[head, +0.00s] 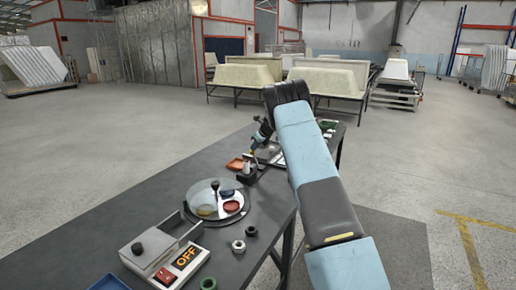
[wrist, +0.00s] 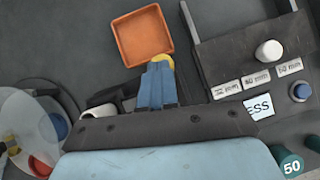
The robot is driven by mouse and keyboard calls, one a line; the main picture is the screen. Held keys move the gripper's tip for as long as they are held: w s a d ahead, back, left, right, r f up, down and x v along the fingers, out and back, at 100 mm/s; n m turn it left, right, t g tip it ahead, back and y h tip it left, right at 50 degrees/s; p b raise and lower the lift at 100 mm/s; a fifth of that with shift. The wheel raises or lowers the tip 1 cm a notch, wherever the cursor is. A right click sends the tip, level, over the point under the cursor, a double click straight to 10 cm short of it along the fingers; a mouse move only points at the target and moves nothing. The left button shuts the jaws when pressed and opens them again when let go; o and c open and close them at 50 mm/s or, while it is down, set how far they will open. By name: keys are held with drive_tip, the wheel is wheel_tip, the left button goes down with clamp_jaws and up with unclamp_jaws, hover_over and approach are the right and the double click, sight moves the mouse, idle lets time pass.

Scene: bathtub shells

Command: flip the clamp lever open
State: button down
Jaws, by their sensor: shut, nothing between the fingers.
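In the wrist view my gripper (wrist: 160,68) has its blue fingers together with nothing between them. A yellow rounded end (wrist: 165,61), which looks like the clamp lever's tip, shows right at the fingertips. I cannot tell whether they touch. A pale cylinder (wrist: 98,112) lies left of the fingers, partly hidden by my gripper's dark body. In the head view my gripper (head: 255,148) points down over a small dark clamp-like block (head: 248,172) on the table. The lever's angle is mostly hidden.
An orange tray (wrist: 142,36) lies just beyond the fingertips. A dark gauge block (wrist: 235,65) with a white knob stands to the right. A clear-covered round dish (head: 215,200), an OFF-display box (head: 165,252) and loose nuts (head: 239,246) occupy the dark table (head: 130,215).

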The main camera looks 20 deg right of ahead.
drive_tip(key=shift+a, duration=0.15)
idle(0.3)
wheel_tip(320, 180, up, 10)
drive_tip(key=s, duration=0.1)
drive_tip(key=shift+s+f, duration=0.2)
drive_tip(key=shift+s, duration=0.2)
drive_tip(key=shift+d, duration=0.2)
